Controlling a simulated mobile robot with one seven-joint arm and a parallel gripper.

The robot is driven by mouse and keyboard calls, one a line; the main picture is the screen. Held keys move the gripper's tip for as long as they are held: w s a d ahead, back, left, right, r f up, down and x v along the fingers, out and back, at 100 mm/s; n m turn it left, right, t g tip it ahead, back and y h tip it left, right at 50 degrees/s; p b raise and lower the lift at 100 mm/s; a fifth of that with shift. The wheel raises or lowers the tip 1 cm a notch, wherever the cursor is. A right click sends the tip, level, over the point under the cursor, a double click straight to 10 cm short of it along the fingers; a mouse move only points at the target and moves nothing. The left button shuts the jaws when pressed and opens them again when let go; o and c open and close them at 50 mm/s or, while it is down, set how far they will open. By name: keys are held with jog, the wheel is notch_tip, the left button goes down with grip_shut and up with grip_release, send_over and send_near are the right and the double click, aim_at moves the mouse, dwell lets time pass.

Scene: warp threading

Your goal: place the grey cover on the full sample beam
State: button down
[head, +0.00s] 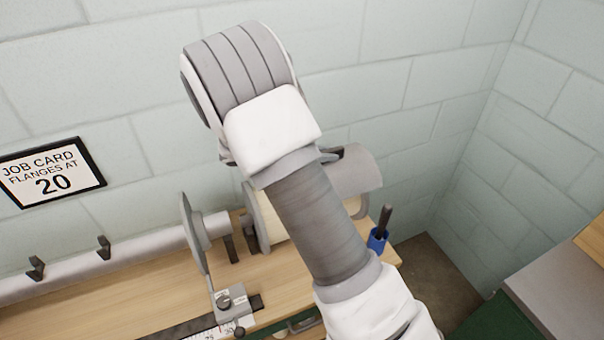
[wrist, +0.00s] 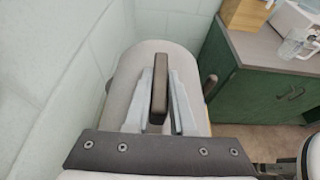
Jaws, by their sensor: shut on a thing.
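The grey cover (head: 357,170) is a curved shell in the head view, partly hidden behind my arm. It fills the middle of the wrist view (wrist: 132,72), with a dark bar handle (wrist: 159,88) on top. My gripper (wrist: 160,108) is shut on that handle, one finger on each side. The full sample beam (head: 270,222), with cream windings, shows below and left of the cover, beside my forearm. The cover is over or just above the beam's right part; I cannot tell whether it rests on it. The handle's grip is hidden in the head view.
A long grey roller (head: 110,265) with a flange disc (head: 192,235) lies left of the beam. A ruled scale (head: 205,328) is on the wooden bench (head: 150,300). A blue cup (head: 377,240) stands at right. The wall is close behind; a green cabinet (wrist: 250,75) is at right.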

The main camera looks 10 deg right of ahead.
jog(key=a+f, duration=0.1)
jog(key=w+a+f, duration=0.1)
jog(key=a, duration=0.1)
jog(key=w+a+f, duration=0.1)
jog(key=a, duration=0.1)
jog(key=shift+w+f, duration=0.2)
jog(key=shift+f+p, duration=0.5)
jog(key=shift+f, duration=1.45)
jog(key=shift+f, duration=0.3)
jog(key=c, duration=0.8)
grip_release()
jog(key=shift+o, duration=0.2)
jog(key=shift+r, duration=0.1)
